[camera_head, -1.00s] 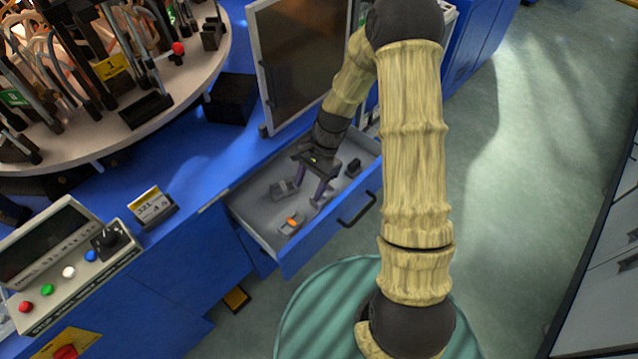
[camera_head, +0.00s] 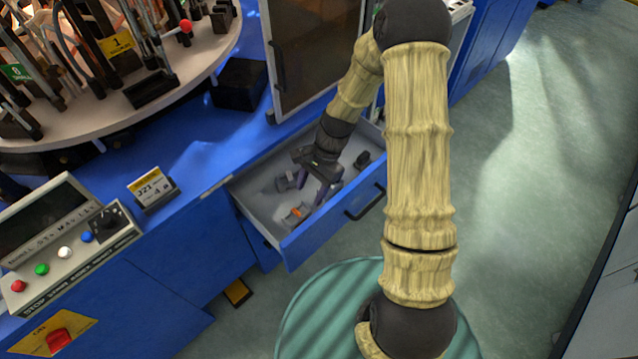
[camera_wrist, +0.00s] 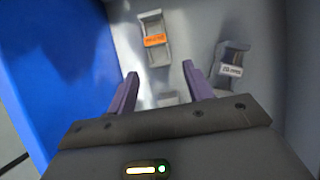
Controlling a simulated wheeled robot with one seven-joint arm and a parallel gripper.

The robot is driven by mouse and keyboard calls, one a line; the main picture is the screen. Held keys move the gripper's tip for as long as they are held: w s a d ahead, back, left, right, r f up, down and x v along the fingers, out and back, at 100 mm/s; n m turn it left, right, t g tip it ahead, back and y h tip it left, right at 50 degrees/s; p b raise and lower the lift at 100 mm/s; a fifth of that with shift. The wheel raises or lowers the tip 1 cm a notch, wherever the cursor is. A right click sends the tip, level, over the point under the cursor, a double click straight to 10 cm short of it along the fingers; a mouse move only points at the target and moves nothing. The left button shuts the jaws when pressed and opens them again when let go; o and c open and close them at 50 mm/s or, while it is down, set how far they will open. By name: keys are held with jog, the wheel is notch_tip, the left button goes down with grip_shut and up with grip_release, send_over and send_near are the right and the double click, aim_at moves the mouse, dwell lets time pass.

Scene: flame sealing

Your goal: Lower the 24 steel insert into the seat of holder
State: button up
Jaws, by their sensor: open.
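My gripper (camera_head: 309,188) is inside the open drawer (camera_head: 262,224), fingers apart and pointing down. In the wrist view my open gripper (camera_wrist: 160,73) has nothing between its fingertips. A grey metal insert with an orange label (camera_wrist: 154,41) lies beyond the fingertips; it also shows near the drawer's front (camera_head: 296,215). A second grey insert with a white label (camera_wrist: 231,70) lies to the right of the fingers. A third grey piece (camera_wrist: 167,101) shows partly between the fingers, mostly hidden by my gripper. I cannot make out a 24 on any label. I cannot identify the holder.
A black piece (camera_head: 362,159) lies at the drawer's right end. The drawer walls surround my gripper. A dark door panel (camera_head: 312,50) stands behind it. A round table crowded with fixtures (camera_head: 150,110) and a button console (camera_head: 75,245) are at left. The floor at right is clear.

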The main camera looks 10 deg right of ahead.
aim_at(301, 212)
jog(key=shift+b+x, duration=1.15)
jog(key=shift+x, duration=1.65)
jog(key=c, duration=0.9)
jog(key=shift+c, duration=0.5)
jog(key=shift+w+r+p, duration=0.1)
jog(key=shift+r+p, duration=1.85)
jog(key=shift+r, duration=0.1)
jog(key=r+p, duration=0.2)
jog(key=shift+s+r, duration=0.25)
jog(key=shift+r, duration=0.1)
jog(key=shift+w+r+p, duration=0.1)
jog(key=shift+r+p, duration=1.55)
jog(key=shift+p, duration=0.15)
